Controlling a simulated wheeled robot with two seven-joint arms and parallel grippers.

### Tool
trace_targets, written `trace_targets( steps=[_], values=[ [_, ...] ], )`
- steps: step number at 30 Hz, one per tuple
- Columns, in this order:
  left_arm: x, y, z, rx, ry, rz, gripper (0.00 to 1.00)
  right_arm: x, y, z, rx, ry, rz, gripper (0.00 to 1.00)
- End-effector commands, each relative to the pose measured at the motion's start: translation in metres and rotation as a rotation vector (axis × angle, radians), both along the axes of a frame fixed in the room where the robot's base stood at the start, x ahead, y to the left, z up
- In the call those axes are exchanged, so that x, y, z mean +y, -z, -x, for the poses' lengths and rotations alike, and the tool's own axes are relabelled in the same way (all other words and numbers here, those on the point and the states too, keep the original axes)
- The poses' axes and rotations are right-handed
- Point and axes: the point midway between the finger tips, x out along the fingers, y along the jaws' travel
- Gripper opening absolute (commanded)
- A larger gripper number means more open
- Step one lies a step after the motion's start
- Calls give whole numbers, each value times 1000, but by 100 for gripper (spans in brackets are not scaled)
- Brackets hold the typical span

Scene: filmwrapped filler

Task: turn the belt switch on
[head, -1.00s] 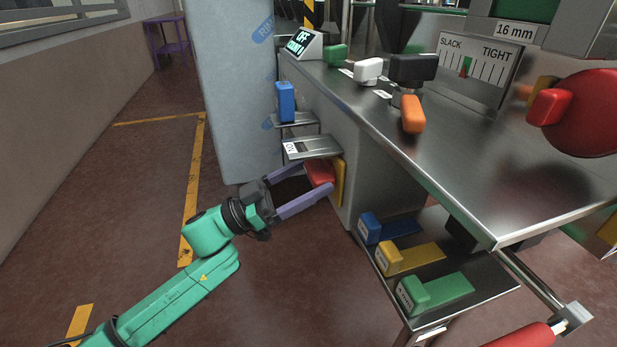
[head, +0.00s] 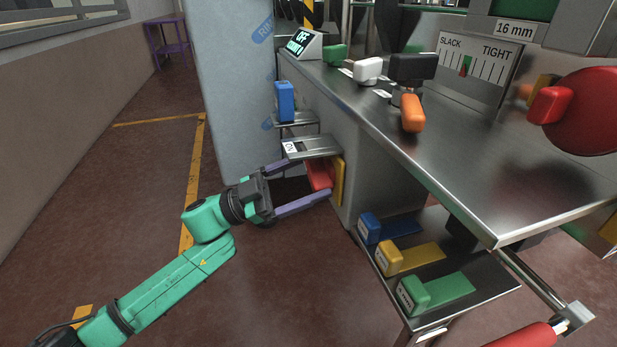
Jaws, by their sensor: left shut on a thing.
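The red switch knob (head: 318,175), which I take to be the belt switch, sits on a yellow backing plate (head: 339,180) on the machine's side, under a small metal hood (head: 318,146). The hood has a white label (head: 291,149) whose lettering is hard to read. My left gripper (head: 312,179) has its two purple-grey fingers around the red knob and is shut on it; the fingers hide part of the knob. A small display (head: 304,42) on the machine's top reads OFF, with a second line too small to read. My right gripper does not show.
A blue block (head: 285,101) stands on a shelf above the hood. The steel worktop (head: 455,160) carries green, white and orange handles. A lower shelf holds blue, yellow (head: 391,258) and green pieces.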

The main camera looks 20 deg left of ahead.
Motion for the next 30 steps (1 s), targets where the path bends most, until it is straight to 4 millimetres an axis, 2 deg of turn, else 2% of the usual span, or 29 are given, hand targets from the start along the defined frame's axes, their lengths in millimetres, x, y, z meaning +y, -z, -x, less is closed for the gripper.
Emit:
trace_targets(
  steps=[14,30],
  values=[
    [1,0,-2,-382,0,-245,37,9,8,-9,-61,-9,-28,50],
    [1,-2,-2,-781,1,-497,37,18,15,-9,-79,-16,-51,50]
  ],
)
